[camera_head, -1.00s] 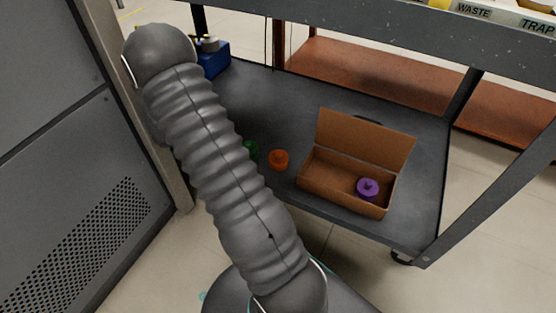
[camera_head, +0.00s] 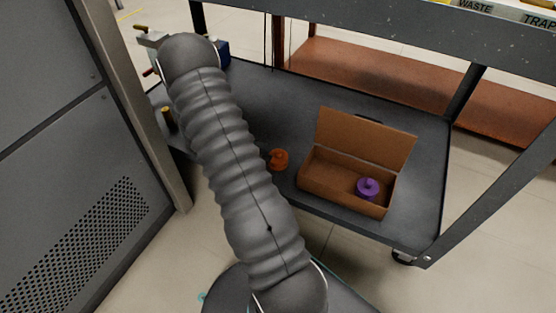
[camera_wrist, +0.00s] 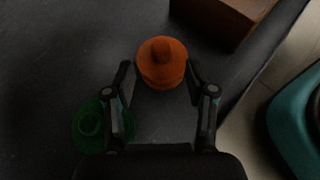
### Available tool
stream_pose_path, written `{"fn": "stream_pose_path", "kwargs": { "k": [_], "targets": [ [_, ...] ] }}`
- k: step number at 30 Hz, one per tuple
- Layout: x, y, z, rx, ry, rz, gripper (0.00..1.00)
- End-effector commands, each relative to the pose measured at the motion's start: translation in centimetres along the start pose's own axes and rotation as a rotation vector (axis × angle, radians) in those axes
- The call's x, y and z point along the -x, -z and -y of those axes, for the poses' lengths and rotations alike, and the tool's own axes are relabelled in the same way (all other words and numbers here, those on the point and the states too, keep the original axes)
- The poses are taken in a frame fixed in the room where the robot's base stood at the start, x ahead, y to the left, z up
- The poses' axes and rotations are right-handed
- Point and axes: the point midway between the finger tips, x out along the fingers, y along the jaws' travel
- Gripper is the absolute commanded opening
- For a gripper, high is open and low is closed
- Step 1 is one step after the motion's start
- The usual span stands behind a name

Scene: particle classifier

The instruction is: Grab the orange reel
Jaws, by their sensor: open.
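The orange reel (camera_head: 279,159) stands on the dark cart shelf, left of the cardboard box, and my arm partly covers its left side in the head view. In the wrist view the orange reel (camera_wrist: 162,63) is upright with a knob on top, just beyond and between the fingertips. My gripper (camera_wrist: 158,72) is open and empty, its fingers spread to either side of the reel's near edge. Whether they touch it cannot be told.
A green reel (camera_wrist: 90,127) lies beside the left finger. An open cardboard box (camera_head: 345,196) holding a purple reel (camera_head: 368,188) is right of the orange reel. The dark shelf (camera_head: 285,100) is clear behind. A small dark cylinder (camera_head: 168,118) stands near the shelf's left edge.

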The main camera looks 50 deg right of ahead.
Motion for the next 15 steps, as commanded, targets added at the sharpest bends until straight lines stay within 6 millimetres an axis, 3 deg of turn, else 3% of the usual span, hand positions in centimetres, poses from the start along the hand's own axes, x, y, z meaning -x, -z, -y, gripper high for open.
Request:
{"fn": "stream_pose_path", "kwargs": {
  "k": [9,15],
  "targets": [
    [-4.0,-0.3,0.3,0.0,0.004,0.0,0.56],
    [-5.0,-0.3,0.2,0.0,0.001,0.0,0.56]
  ]
}}
